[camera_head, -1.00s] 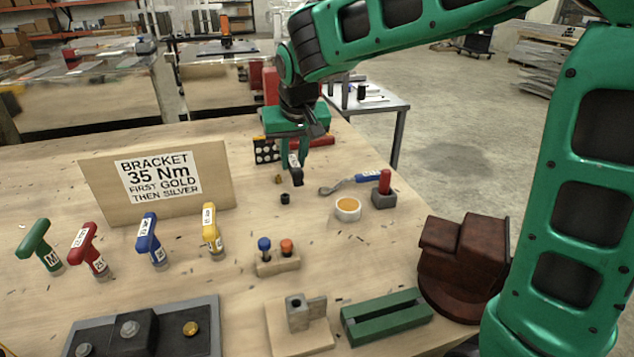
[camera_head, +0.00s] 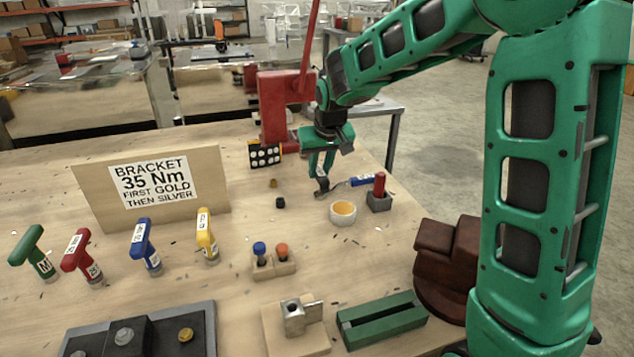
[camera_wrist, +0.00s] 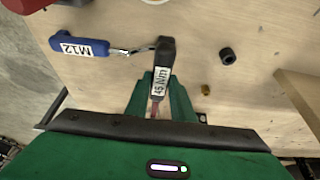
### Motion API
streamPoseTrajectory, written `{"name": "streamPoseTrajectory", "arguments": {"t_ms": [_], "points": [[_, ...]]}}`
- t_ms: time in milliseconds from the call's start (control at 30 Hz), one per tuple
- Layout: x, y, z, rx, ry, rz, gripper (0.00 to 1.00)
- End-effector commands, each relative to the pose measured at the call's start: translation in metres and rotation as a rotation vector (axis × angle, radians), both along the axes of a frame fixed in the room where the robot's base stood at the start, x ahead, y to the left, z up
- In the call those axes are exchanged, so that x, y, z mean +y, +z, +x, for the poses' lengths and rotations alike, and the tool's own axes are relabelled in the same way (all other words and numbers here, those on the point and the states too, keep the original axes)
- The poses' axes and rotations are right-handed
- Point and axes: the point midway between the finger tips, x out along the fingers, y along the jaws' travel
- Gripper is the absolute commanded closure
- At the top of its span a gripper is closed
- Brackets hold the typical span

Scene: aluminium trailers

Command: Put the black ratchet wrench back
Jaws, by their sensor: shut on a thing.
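The black ratchet wrench (camera_wrist: 166,53), with a white label reading 45 Nm, is between the fingers of my gripper (camera_wrist: 162,84) in the wrist view. My gripper (camera_head: 322,172) is shut on it at the far right part of the bench. In the head view the black wrench (camera_head: 323,186) shows only as a small dark end below the fingers. It appears just beside the metal end of a blue-handled wrench labelled M12 (camera_wrist: 80,46); I cannot tell whether they touch.
Green (camera_head: 33,250), red (camera_head: 80,255), blue (camera_head: 145,245) and yellow (camera_head: 206,235) T-handled tools stand at left. A white bowl (camera_head: 343,219), a red-handled tool in a grey block (camera_head: 379,200) and a black socket (camera_head: 280,202) are near. A red press (camera_head: 280,105) stands behind.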

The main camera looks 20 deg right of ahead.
Motion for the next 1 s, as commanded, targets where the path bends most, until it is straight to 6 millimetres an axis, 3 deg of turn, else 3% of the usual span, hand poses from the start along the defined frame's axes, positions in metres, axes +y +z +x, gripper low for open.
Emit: {"name": "streamPoseTrajectory", "arguments": {"t_ms": [400, 733, 767, 800, 1000], "points": [[0.0, -0.039, 0.001, -0.001, 0.001, 0.001, 1.0], [0.0, -0.041, 0.001, -0.003, 0.001, 0.001, 1.0], [0.0, -0.042, 0.001, -0.001, 0.001, 0.001, 0.71], [0.0, -0.042, 0.001, -0.001, 0.001, 0.001, 0.62], [0.001, -0.041, 0.001, -0.001, 0.002, 0.0, 0.6]]}}
